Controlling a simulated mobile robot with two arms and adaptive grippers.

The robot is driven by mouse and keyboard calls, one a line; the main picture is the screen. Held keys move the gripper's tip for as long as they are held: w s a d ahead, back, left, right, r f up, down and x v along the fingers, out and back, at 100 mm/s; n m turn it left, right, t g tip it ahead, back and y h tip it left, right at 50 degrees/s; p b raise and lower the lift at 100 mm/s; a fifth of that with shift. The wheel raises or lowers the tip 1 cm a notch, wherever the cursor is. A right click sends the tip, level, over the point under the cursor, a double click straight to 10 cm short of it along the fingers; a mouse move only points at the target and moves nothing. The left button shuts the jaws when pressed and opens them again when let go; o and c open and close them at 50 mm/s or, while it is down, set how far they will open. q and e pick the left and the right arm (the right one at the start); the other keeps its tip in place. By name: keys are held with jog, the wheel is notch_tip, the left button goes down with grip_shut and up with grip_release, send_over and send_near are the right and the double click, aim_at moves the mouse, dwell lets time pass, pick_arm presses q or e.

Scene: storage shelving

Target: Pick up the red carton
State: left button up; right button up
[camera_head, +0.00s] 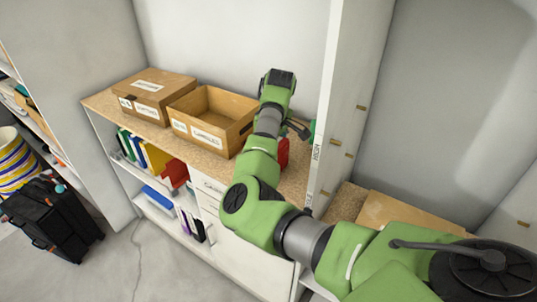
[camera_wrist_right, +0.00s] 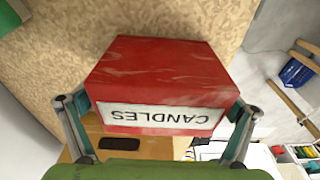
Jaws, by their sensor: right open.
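The red carton (camera_wrist_right: 160,75), with a white label reading CANDLES, fills the middle of the right wrist view and rests on the speckled shelf top. In the head view only a small part of the red carton (camera_head: 283,153) shows, beside my right arm, which hides the rest. My right gripper (camera_wrist_right: 158,103) is open, with one finger at each side of the carton's labelled end. I cannot tell whether the fingers touch it. In the head view the right gripper (camera_head: 298,130) is mostly hidden behind its wrist. My left gripper is not in view.
An open cardboard box (camera_head: 240,112) stands left of my right arm, with a closed box (camera_head: 150,92) beyond it. A white upright panel (camera_head: 338,110) stands close on the right. A green thing (camera_wrist_right: 8,18) shows at the wrist view's corner.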

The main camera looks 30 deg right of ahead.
jog(key=shift+f, duration=0.45)
jog(key=shift+a, duration=0.1)
jog(key=shift+c, duration=0.4)
jog(key=c, duration=1)
jog(key=shift+c, duration=0.4)
jog(key=shift+r, duration=0.1)
